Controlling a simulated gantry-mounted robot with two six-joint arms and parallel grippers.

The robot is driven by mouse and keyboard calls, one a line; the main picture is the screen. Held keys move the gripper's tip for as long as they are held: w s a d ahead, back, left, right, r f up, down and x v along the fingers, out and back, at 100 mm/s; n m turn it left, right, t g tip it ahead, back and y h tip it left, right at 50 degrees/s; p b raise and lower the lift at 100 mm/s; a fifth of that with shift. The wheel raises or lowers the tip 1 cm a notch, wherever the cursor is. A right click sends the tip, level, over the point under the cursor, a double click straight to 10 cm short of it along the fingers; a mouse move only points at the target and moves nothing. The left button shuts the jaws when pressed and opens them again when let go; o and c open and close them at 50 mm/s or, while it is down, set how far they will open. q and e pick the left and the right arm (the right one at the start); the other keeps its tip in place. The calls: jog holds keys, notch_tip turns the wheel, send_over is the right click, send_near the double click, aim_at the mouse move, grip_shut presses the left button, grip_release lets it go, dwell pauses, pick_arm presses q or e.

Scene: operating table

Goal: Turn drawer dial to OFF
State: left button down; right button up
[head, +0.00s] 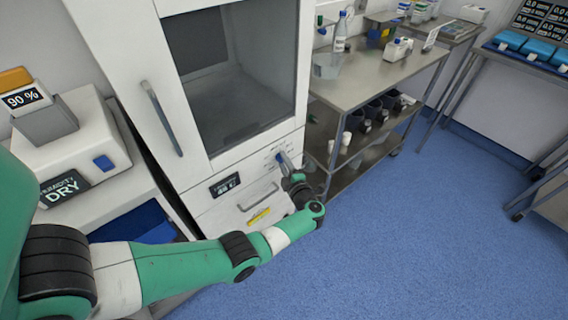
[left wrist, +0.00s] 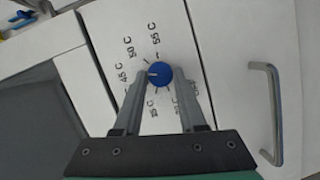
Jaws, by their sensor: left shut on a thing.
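The blue drawer dial (left wrist: 159,75) sits on the white panel, ringed by temperature marks such as 45 C, 50 C and 55 C. A small pale mark on the dial points to the left in the left wrist view. My left gripper (left wrist: 160,84) is shut on the dial, one finger on each side; the fingers hide some of the lower marks. I cannot make out the OFF mark. In the head view my left gripper (head: 283,160) reaches the upper right of the drawer front, and the dial is mostly hidden there. My right gripper is not in view.
The drawer handle (head: 259,197) is below the dial and shows beside it in the left wrist view (left wrist: 271,115). A dark display (head: 225,185) is left of the dial. A metal cart (head: 350,92) stands close on the right. Blue floor is open in front.

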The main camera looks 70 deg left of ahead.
pick_arm(q)
jog(key=shift+c, duration=2.4)
grip_release()
jog(key=d+r+p, duration=0.1)
jog(key=d+p, duration=0.2)
jog(key=d, duration=0.8)
jog(key=shift+d+r, duration=0.2)
jog(key=shift+d, duration=0.05)
